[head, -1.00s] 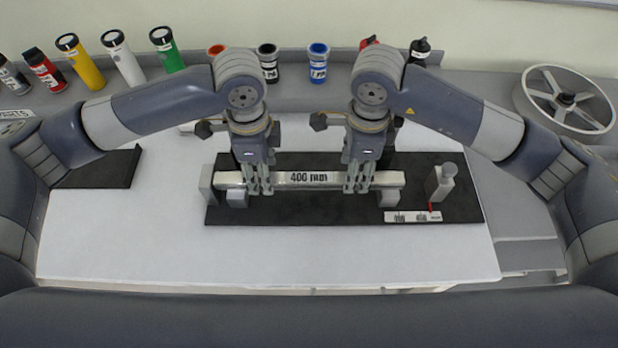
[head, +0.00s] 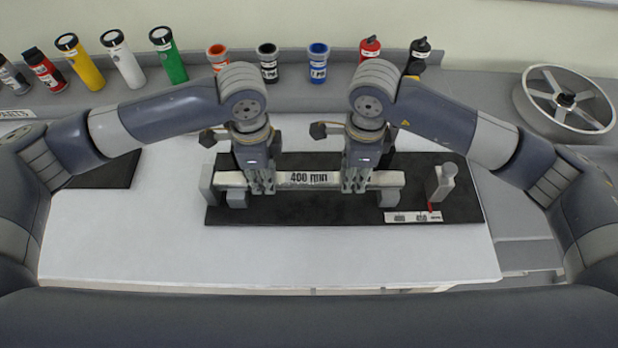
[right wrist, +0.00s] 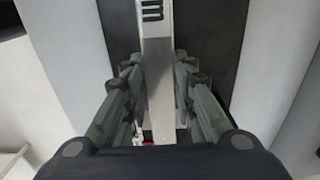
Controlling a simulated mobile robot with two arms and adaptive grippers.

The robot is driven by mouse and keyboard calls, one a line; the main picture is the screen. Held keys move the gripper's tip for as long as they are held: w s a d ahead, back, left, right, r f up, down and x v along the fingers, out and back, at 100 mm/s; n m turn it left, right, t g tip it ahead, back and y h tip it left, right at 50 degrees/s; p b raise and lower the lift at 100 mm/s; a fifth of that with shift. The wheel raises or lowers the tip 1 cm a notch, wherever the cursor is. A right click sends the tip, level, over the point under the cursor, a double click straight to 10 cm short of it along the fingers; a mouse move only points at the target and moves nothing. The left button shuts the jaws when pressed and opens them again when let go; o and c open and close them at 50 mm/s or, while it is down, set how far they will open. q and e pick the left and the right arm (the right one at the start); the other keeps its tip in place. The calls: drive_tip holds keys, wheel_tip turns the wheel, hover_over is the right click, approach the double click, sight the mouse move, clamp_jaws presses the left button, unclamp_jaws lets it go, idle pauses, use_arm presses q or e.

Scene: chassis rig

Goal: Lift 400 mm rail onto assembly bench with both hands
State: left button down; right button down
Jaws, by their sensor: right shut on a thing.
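The pale 400 mm rail (head: 309,178) lies level from left to right over a black mat on the bench, with its 400 mm label between my grippers. My left gripper (head: 262,190) is at the rail's left part, fingers down at the rail; whether it is shut does not show clearly. My right gripper (head: 355,190) is shut on the rail's right part. In the right wrist view the rail (right wrist: 157,75) runs between the fingers of the right gripper (right wrist: 158,105). The assembly bench (head: 270,255) is light with a wide clear front.
Grey end blocks (head: 207,185) stand at the rail's left end. Several coloured bottles and cups line the back shelf. A spoked wheel (head: 566,98) sits at back right.

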drive_tip(key=shift+r, duration=0.1)
